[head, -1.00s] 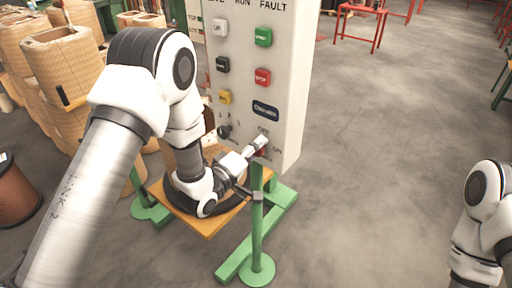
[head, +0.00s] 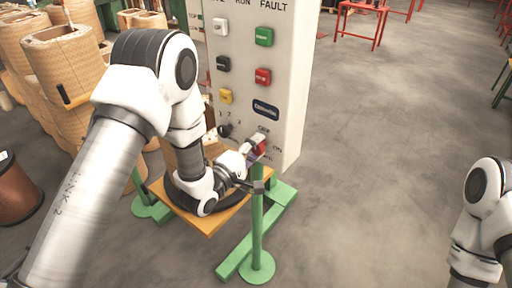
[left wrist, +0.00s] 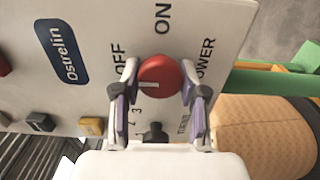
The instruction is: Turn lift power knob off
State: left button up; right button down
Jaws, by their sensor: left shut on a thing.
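The red power knob (left wrist: 163,72) is on the panel face between the OFF and ON labels. Its white mark lies at its left side in the left wrist view, on the OFF label's side. My left gripper (left wrist: 159,78) is shut on the knob, one fingertip on each side. In the head view the left gripper (head: 257,151) is at the panel's lower right, with some red of the knob (head: 261,146) showing between the fingers. My right gripper is out of view; only part of that arm shows at the right edge.
The control panel (head: 295,95) also carries a black selector knob (head: 223,131) and several push buttons. A green post (head: 257,230) stands just in front of the gripper. Wound coils (head: 65,65) stand at the left. The floor to the right is open.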

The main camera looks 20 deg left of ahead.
pick_arm(q)
jog(key=o, duration=1.1)
jog(key=v, duration=1.2)
